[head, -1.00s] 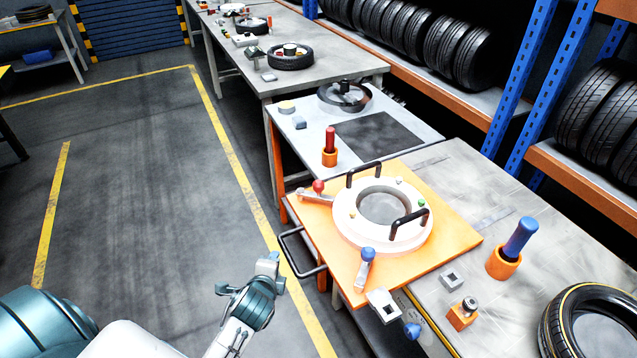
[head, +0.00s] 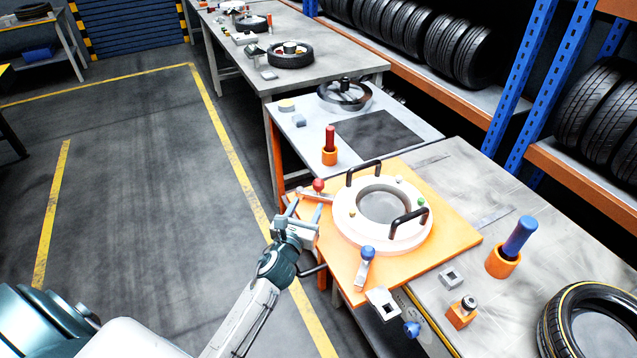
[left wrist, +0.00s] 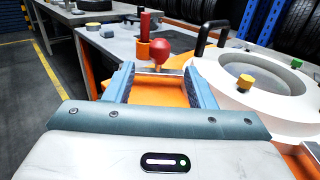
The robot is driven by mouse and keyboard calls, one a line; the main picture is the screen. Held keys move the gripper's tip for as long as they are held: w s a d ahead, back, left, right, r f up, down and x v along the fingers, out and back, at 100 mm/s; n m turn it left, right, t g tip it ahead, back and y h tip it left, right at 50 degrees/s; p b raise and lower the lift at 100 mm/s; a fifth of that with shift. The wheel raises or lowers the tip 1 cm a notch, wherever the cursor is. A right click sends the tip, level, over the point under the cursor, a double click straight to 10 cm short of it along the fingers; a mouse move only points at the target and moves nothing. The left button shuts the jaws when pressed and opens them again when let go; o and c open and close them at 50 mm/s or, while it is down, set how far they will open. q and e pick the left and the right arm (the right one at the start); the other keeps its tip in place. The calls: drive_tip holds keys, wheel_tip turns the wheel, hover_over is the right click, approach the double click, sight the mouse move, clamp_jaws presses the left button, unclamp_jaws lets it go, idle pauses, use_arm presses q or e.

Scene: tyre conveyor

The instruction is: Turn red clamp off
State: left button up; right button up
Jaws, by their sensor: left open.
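The red clamp (head: 318,186) has a round red knob on a metal lever. It sits at the left corner of the orange plate (head: 447,232), beside the white ring (head: 355,227). In the left wrist view its red knob (left wrist: 174,41) shows just beyond my fingers. My left gripper (head: 304,208) is open, with its two fingers pointing at the clamp and nothing between them. It also shows in the left wrist view (left wrist: 160,85). The clamp's lever is partly hidden by my fingers in the head view. My right gripper is not in view.
A blue-knobbed clamp (head: 366,262) stands at the near edge of the plate. Two black handles (head: 410,217) rise from the ring. A red-handled tool (head: 330,142) stands in an orange holder behind the clamp. The floor left of the bench is clear.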

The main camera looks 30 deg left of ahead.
sight(317, 187)
use_arm(q)
drive_tip(key=w, duration=0.3)
drive_tip(key=w+a, duration=0.1)
drive_tip(key=w, duration=0.6)
drive_tip(key=shift+w+a, duration=0.2)
drive_tip(key=shift+w, duration=0.1)
drive_tip(key=shift+c, duration=0.4)
